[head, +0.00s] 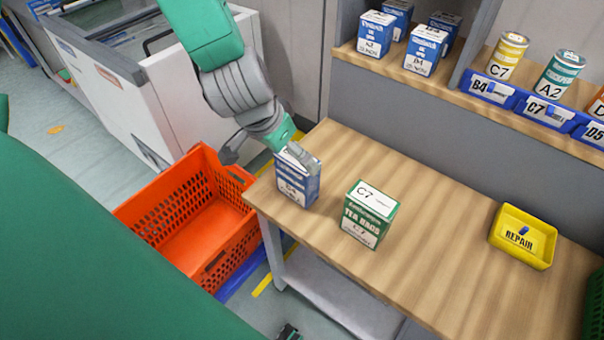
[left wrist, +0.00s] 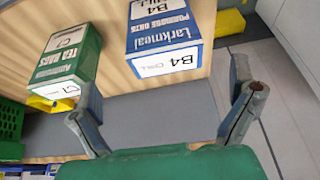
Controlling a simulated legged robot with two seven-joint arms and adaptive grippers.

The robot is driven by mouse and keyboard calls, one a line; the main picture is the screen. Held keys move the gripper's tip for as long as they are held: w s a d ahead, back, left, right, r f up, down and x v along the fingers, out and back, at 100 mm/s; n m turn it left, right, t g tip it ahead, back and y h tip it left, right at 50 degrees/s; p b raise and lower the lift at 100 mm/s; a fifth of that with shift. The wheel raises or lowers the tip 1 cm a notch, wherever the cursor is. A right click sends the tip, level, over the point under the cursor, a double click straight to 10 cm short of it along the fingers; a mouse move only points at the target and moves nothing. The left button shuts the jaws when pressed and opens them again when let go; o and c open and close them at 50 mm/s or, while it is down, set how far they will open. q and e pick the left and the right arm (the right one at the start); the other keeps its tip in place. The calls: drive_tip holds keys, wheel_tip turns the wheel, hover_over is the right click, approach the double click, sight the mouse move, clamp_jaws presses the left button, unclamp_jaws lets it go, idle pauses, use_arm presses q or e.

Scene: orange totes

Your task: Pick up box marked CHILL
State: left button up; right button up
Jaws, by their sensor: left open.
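The box marked CHILL is a blue and white Larkmeal Porridge Oats box (head: 291,190), labelled B4, standing upright on the wooden table near its left corner. In the left wrist view the box (left wrist: 165,38) shows its B4 CHILL label and lies ahead of the fingers. My left gripper (head: 268,161) is open and empty, with one finger over the box and the other out past the table's left edge. In the left wrist view its two fingers (left wrist: 168,104) are spread wide. The finger hides part of the box top in the head view. My right gripper is not seen.
A green tea bags box (head: 366,220) marked C7 stands right of the blue box, with a gap between. An orange tote (head: 185,215) is on the left below the table. A yellow REPAIR tray (head: 523,237) is at the right. A shelf with boxes and cans runs behind.

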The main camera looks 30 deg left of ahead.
sight(291, 160)
use_arm(q)
drive_tip(key=x, duration=0.3)
drive_tip(key=shift+w+a+f, duration=0.15)
drive_tip(key=shift+f, duration=0.05)
drive_tip(key=shift+w+a+f+b, duration=0.2)
drive_tip(key=shift+a+f+b, duration=0.1)
drive_tip(key=shift+f, duration=0.15)
drive_tip(key=x, duration=0.2)
drive_tip(key=b+x, duration=0.1)
drive_tip(key=x, duration=0.1)
drive_tip(key=shift+w+d+f, duration=0.1)
drive_tip(key=shift+d+f, duration=0.1)
drive_tip(key=shift+f, duration=0.05)
drive_tip(key=shift+w+f, duration=0.15)
drive_tip(key=shift+f, duration=0.05)
drive_tip(key=shift+d, duration=0.1)
drive_tip(key=c, duration=1.2)
